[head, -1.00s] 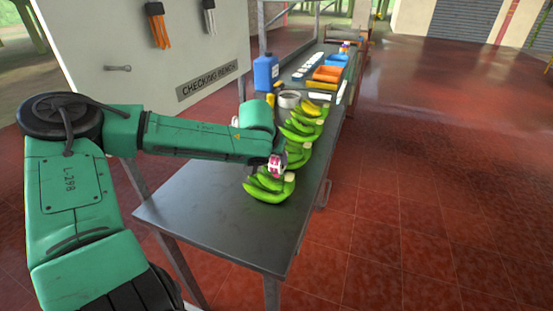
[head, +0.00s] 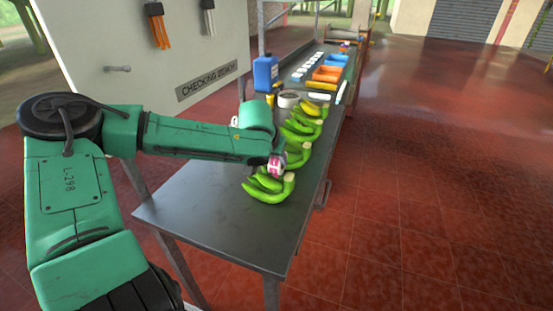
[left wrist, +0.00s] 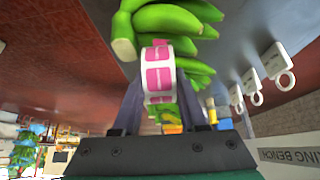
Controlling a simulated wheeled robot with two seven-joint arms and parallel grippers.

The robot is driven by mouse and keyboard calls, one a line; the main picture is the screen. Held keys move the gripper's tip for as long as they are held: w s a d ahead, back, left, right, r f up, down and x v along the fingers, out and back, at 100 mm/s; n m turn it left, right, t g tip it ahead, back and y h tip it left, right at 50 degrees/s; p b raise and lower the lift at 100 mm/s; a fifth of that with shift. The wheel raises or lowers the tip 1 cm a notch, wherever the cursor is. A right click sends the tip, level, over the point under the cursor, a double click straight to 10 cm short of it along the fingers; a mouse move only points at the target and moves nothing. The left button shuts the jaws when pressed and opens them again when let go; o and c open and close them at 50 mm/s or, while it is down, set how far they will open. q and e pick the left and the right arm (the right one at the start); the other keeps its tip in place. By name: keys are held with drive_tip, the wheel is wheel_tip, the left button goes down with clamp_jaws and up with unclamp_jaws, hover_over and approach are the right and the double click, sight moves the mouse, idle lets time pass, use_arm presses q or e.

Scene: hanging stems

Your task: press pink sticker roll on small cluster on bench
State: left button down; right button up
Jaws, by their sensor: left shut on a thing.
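My left gripper (head: 272,162) is shut on the pink sticker roll (head: 277,165), a white ring with pink labels. The roll also shows between the fingers in the left wrist view (left wrist: 159,78). A small cluster of green bananas (head: 268,189) lies at the near end of the bench (head: 205,215). The roll is just above and behind this cluster in the head view; I cannot tell whether they touch. In the left wrist view, green bananas (left wrist: 165,18) show close beyond the roll. My right gripper is not in view.
More green bunches (head: 299,130) and a yellower one (head: 312,108) lie farther along the bench. A grey pot (head: 288,99), a blue jug (head: 265,73) and orange trays (head: 327,73) stand beyond. A white board (head: 150,60) rises at left. The bench's near left part is bare.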

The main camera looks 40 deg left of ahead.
use_arm(q)
wheel_tip(320, 180, up, 9)
drive_tip(key=p, duration=0.8)
drive_tip(key=shift+a+r, duration=0.1)
